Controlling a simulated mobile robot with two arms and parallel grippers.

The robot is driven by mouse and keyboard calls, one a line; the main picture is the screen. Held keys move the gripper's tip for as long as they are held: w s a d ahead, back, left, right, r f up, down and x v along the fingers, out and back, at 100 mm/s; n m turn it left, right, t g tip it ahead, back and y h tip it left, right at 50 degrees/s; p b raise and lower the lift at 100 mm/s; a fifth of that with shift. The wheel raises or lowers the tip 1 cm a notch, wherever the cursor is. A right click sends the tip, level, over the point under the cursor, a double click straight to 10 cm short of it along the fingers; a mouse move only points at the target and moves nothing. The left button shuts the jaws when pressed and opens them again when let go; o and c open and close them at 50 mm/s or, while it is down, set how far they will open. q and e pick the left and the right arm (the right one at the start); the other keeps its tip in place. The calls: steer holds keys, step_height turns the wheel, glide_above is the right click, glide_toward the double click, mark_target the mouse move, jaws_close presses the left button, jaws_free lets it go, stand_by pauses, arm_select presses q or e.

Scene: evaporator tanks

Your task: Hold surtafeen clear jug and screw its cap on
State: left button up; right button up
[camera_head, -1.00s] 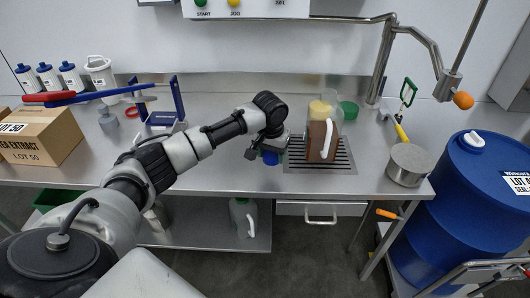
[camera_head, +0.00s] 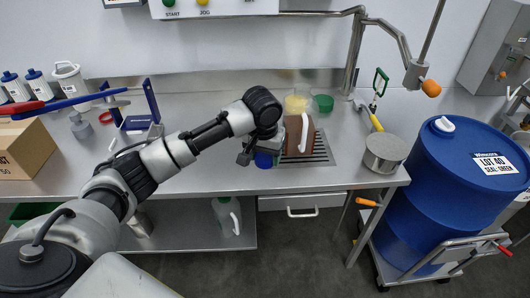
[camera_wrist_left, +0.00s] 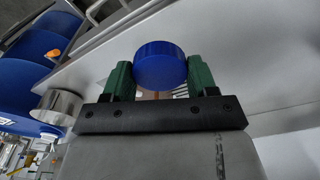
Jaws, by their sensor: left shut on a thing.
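The clear jug (camera_head: 297,140) with brown contents and a white handle stands upright on a slotted drain grate on the steel bench. Its top is partly hidden, and I cannot tell whether anything covers its mouth. My left gripper (camera_wrist_left: 160,72) has its green fingers shut on a blue cap (camera_wrist_left: 160,62). The cap also shows in the head view (camera_head: 264,160), under the gripper, just left of the jug. I cannot tell whether cap and jug touch. A little brown shows behind the cap in the wrist view. My right gripper is not in view.
Behind the jug stand a container with yellow contents (camera_head: 297,103) and a green cup (camera_head: 323,103). A metal pot (camera_head: 384,153) and a yellow-handled tool (camera_head: 376,120) are to the right. A blue drum (camera_head: 450,195) stands beyond the bench end. A steel pipe (camera_head: 353,55) rises at the back.

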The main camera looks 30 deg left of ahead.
arm_select(q)
steer(key=s+d+m, duration=0.1)
steer(key=s+d, duration=0.3)
steer(key=s, duration=0.5)
steer(key=s+d, duration=0.4)
steer(key=s, duration=0.4)
steer(key=shift+s+r+m, duration=0.3)
steer(key=shift+s+m, duration=0.1)
steer(key=shift+a, duration=0.1)
